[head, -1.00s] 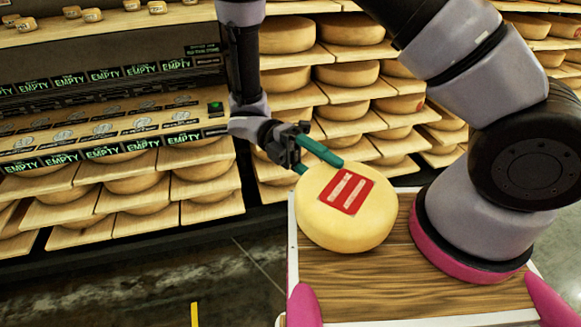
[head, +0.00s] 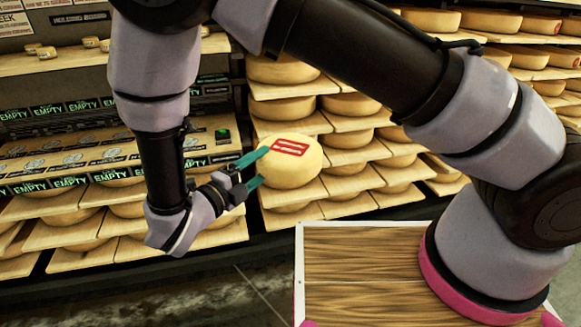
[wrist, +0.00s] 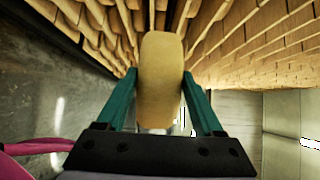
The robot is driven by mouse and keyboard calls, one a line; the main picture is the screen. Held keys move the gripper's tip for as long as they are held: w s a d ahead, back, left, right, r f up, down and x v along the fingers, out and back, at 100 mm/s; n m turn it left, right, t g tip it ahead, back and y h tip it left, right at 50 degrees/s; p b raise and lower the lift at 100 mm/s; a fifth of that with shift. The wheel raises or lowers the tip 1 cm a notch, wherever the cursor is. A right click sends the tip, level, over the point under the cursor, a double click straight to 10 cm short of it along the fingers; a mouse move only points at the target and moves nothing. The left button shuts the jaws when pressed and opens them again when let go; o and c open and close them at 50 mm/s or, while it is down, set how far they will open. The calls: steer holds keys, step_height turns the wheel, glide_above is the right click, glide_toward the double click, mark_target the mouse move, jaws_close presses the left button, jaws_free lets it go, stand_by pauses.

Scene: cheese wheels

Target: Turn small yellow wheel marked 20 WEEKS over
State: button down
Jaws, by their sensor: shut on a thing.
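The yellow cheese wheel (head: 292,172) has a red label with pale bars on its upper face. Any "20 WEEKS" marking is too small to read. My gripper (head: 260,166) is shut on the wheel, with its teal fingers at the wheel's left side. The wheel is held up in the air, left of and above my wooden top, tilted with the label facing up and toward the head camera. In the wrist view the wheel (wrist: 160,85) shows edge-on between the two teal fingers. Its underside is hidden.
My wooden top (head: 365,265) is bare beside the arm base. Racks of large cheese wheels (head: 350,135) on boards stand behind the held wheel. A shelf unit with EMPTY labels (head: 60,180) is at the left, with small cheeses (head: 45,52) on an upper board. Floor (head: 225,295) is open in front.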

mark_target(271, 143)
steer(key=r+g+y, duration=0.1)
steer(key=g+y, duration=0.1)
steer(key=w+r+g+y, duration=0.1)
steer(key=r+g+y, duration=0.1)
steer(key=g, duration=0.1)
steer(key=r+g+y, duration=0.1)
steer(key=g, duration=0.1)
steer(key=shift+w+r+n+y, duration=0.25)
steer(key=shift+w+n+y, duration=0.05)
steer(key=shift+w+y, duration=0.1)
steer(key=shift+w+d+r+g+y, duration=0.1)
steer(key=shift+w+r+g+y, duration=0.15)
steer(key=shift+g, duration=0.25)
steer(key=shift+w+d+r+g+y, duration=0.15)
steer(key=shift+g+y, duration=0.1)
steer(key=shift+g, duration=0.25)
steer(key=g, duration=0.1)
steer(key=w+g+y, duration=0.1)
steer(key=d+g+y, duration=0.1)
steer(key=shift+w+r, duration=0.25)
steer(key=shift+w+d+r+g+y, duration=0.15)
steer(key=shift+w+g+y, duration=0.2)
steer(key=shift+g, duration=0.35)
steer(key=shift+w+d+r+g+y, duration=0.1)
steer(key=shift+w+d+g+y, duration=0.1)
steer(key=shift+g+y, duration=0.4)
steer(key=shift+m, duration=0.4)
